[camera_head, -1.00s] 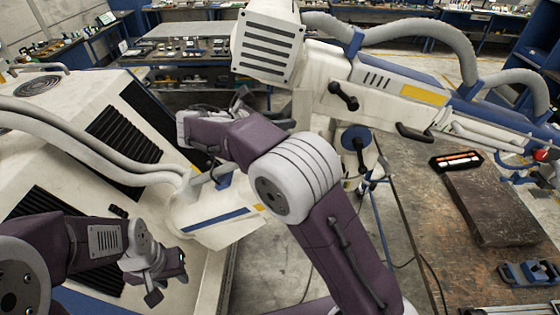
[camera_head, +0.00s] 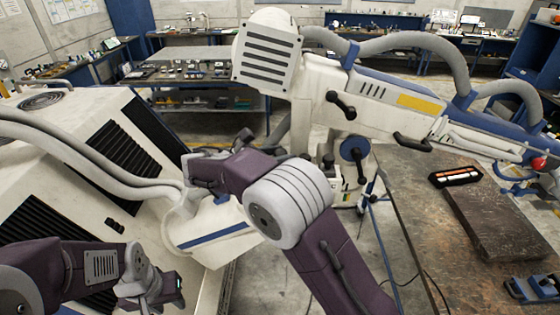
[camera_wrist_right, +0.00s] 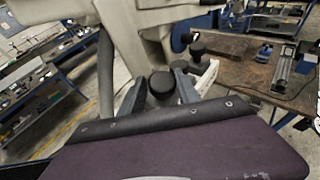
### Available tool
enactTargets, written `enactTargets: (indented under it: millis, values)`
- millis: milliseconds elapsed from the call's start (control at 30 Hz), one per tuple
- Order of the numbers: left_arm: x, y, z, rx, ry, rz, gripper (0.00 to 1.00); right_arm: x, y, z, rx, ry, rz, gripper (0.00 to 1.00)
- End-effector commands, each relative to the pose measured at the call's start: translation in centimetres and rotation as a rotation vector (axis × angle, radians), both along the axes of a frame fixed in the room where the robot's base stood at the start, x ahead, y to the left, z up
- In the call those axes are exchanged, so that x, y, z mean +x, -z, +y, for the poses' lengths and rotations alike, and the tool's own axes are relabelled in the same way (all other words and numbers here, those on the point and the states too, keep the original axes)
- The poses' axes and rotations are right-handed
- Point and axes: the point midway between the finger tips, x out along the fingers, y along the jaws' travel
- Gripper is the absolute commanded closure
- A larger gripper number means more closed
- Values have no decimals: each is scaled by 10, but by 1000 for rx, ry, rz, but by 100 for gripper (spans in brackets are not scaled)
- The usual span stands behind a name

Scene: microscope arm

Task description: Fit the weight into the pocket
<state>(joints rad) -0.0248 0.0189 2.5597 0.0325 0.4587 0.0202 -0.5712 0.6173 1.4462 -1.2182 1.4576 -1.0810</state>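In the head view my right arm reaches up from the bottom and folds left. A dark part at its far end, seemingly my right gripper (camera_head: 243,138), lies below the microscope arm's slotted end box (camera_head: 266,58). In the right wrist view the two fingers of the right gripper (camera_wrist_right: 161,92) stand apart, with a dark round piece (camera_wrist_right: 162,84) between them. I cannot tell whether it is the weight, or whether the fingers grip it. I cannot make out the pocket. My left gripper (camera_head: 158,291) is at lower left, its fingers unclear and no held object visible.
The white microscope arm (camera_head: 375,85) with black knobs (camera_head: 341,104) spans the upper right. A slotted white cabinet (camera_head: 75,150) fills the left. A worktable (camera_head: 410,210) at right bears a dark slab (camera_head: 505,225) and a tray of light rods (camera_head: 456,176).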

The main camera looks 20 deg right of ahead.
Motion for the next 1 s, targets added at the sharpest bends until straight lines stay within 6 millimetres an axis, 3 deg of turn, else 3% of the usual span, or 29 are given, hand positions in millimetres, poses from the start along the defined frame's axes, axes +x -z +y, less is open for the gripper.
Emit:
enactTargets:
  millis: [33,1000]
  values:
    - [0,3,0,0,0,0,64,-2,19,1,12,-3,37,46]
    - [0,2,0,0,0,0,64,-1,12,3,13,-4,22,46]
